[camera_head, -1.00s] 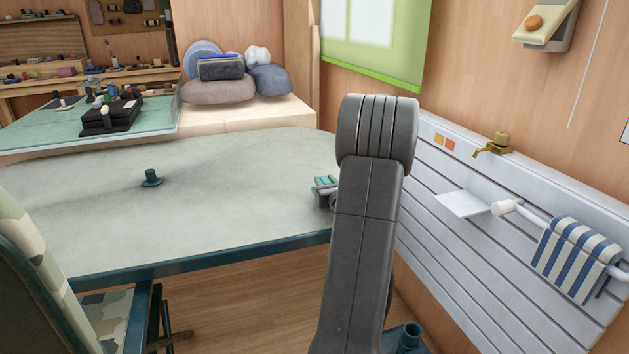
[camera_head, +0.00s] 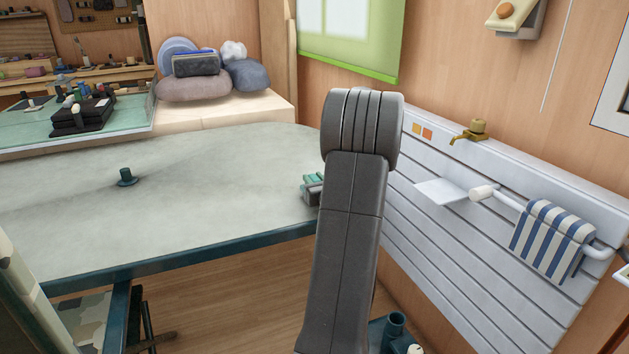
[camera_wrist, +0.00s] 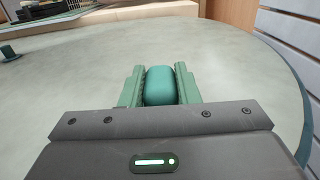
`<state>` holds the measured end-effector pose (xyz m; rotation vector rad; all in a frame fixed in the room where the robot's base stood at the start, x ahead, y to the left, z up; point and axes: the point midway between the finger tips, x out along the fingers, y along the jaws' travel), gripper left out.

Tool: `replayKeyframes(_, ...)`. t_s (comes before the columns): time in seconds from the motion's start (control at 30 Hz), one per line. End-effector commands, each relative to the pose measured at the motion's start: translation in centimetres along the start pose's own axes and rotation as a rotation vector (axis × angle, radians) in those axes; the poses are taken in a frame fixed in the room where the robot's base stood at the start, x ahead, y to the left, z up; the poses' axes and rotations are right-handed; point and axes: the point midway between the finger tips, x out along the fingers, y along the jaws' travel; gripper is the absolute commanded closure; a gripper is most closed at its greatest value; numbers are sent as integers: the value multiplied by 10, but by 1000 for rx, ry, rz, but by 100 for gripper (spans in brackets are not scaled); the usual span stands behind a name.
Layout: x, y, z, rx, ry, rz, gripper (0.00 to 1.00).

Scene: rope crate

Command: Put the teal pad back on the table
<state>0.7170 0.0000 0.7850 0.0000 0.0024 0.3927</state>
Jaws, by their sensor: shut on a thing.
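The teal pad (camera_wrist: 159,86) is a small rounded block between the two green fingers in the wrist view. My gripper (camera_wrist: 159,84) is shut on it. In the head view my gripper (camera_head: 311,184) shows at the right end of the table, partly hidden behind my arm, and the pad cannot be made out clearly there. The table (camera_head: 200,190) has a pale grey top with a dark blue-green edge. In the wrist view the table (camera_wrist: 230,75) spreads out beyond and below the pad. I cannot tell whether the pad touches it.
A small dark teal peg (camera_head: 126,178) stands on the table's left part; the top around it is clear. Cushions (camera_head: 195,86) lie on a pale ledge behind. A slatted white wall panel (camera_head: 480,220) with a striped towel (camera_head: 553,240) is at right. A chair (camera_head: 80,320) stands front left.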

Motion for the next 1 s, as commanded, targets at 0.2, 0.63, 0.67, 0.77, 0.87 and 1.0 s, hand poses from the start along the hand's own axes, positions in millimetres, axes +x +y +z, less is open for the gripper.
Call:
replayKeyframes(0.2,0,0,-4,0,0,0,100)
replayKeyframes(0.63,0,0,-10,0,0,0,100)
replayKeyframes(0.67,0,0,-11,0,0,0,100)
replayKeyframes(0.77,0,0,-12,0,0,0,100)
replayKeyframes(0.87,0,0,-11,0,0,0,56)
replayKeyframes(1.0,0,0,-11,0,0,0,46)
